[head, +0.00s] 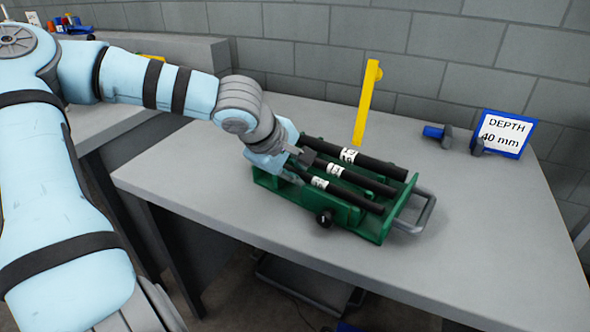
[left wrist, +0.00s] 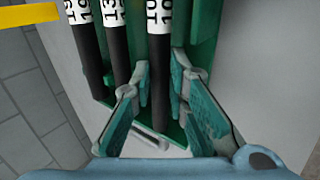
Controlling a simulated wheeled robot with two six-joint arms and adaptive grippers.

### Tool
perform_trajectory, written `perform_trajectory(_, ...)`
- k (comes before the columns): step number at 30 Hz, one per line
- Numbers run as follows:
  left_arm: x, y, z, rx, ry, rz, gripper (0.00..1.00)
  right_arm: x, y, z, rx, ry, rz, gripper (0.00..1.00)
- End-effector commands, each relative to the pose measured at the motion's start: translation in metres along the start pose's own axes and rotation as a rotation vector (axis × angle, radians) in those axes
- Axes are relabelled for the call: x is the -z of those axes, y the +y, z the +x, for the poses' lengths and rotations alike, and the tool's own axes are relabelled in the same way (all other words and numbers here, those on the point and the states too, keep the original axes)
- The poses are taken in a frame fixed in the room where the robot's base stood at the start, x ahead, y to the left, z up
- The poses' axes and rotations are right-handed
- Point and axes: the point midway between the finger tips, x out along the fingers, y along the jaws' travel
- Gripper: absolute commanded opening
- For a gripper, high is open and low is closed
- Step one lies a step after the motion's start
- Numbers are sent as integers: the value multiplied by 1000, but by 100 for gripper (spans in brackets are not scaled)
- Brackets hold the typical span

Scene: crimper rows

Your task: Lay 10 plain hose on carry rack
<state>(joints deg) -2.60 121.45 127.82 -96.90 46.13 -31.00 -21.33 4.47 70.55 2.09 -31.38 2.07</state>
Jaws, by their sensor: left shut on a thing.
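The green carry rack (head: 372,232) stands on the grey table with three black hoses lengthwise over it, each with a white printed label. My left gripper (head: 303,168) is over the rack's left end. In the left wrist view its fingers (left wrist: 160,85) are shut on the hose labelled 10 (left wrist: 160,58), the one nearest the table's front. This front hose (head: 358,200) also shows in the head view. The hose labelled 13 (left wrist: 117,48) and the one labelled 19 (left wrist: 91,62) lie beside it. I cannot tell whether the held hose touches the rack. My right gripper is out of view.
A yellow upright bar (head: 367,105) stands behind the rack. A blue-framed sign reading DEPTH 40 mm (head: 505,134) and a blue-and-grey piece (head: 436,132) are at the back right. The grey table (head: 480,240) is clear to the right of the rack's handle (head: 425,212).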

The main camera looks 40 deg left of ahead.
Motion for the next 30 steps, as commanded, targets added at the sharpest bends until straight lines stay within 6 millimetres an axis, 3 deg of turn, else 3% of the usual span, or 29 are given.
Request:
perform_trajectory(28,0,-1,2,-1,0,0,0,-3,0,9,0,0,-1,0)
perform_trajectory(29,0,-1,2,-1,0,0,16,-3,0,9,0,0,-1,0)
perform_trajectory(30,0,-1,2,-1,0,0,23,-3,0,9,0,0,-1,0)
